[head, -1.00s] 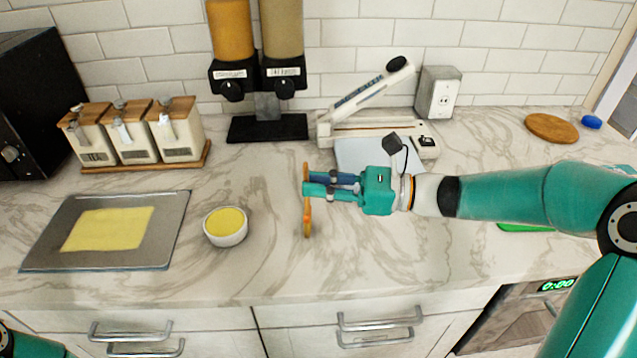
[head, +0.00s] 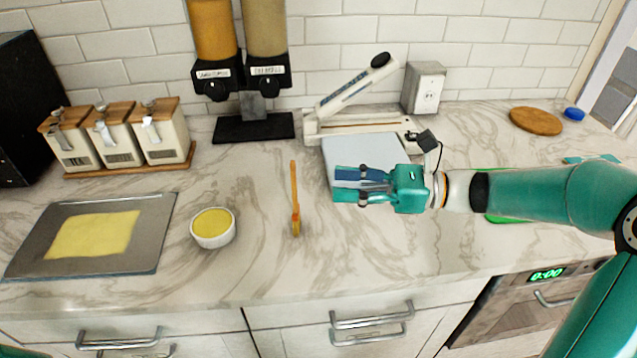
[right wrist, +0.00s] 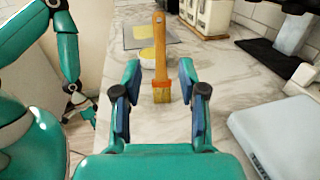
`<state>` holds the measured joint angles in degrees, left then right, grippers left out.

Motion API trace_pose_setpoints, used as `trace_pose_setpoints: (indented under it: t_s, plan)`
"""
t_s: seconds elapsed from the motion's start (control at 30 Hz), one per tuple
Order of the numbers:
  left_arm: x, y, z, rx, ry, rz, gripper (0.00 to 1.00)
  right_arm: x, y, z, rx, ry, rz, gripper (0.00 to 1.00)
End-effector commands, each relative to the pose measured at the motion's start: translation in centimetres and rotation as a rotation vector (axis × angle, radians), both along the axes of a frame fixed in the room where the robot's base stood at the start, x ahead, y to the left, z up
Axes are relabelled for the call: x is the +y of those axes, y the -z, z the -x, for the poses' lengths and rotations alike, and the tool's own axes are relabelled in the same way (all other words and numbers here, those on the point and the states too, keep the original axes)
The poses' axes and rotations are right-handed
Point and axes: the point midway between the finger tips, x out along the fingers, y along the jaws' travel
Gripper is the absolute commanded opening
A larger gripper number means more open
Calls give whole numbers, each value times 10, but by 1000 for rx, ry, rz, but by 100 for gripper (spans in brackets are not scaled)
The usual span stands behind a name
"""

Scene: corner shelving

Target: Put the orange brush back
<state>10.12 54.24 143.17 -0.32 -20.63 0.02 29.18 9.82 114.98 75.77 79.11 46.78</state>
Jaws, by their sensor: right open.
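The orange brush (head: 295,200) lies on the marble counter, its handle toward the wall and its bristles toward the front edge. In the right wrist view the brush (right wrist: 160,62) lies ahead of my open fingers, bristle end nearest. My right gripper (head: 336,185) is open and empty, to the right of the brush and apart from it. It also shows in the right wrist view (right wrist: 161,98). My left gripper (right wrist: 80,105) is seen small at the left of the right wrist view; its jaws are too small to judge.
A bowl of yellow liquid (head: 213,228) and a tray with a yellow sheet (head: 160,225) are left of the brush. Canisters (head: 165,135), a dispenser (head: 255,127) and a slicer-like device (head: 318,127) stand behind. A pale grey slab (head: 365,150) lies behind my right gripper.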

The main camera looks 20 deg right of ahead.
Motion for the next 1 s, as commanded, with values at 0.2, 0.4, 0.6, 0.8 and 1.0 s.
trace_pose_setpoints:
  t_s: [0.2, 0.4, 0.6, 0.8, 1.0]
  plan:
    - [0, 3, 0, 0, 0, 0, 49, -33, 1, 17, 0, 4, 1, 42]
    - [0, 4, 0, 0, 0, 0, 49, -43, 0, 24, 1, 1, 0, 42]
    - [0, 4, 0, 0, 0, 0, 49, -44, 0, 24, 1, 0, 0, 42]
    - [0, 4, 0, 0, 0, 0, 49, -44, 0, 24, 0, 1, 0, 42]
    - [0, 4, 0, 0, 0, 0, 49, -44, 0, 24, 0, 2, 0, 42]
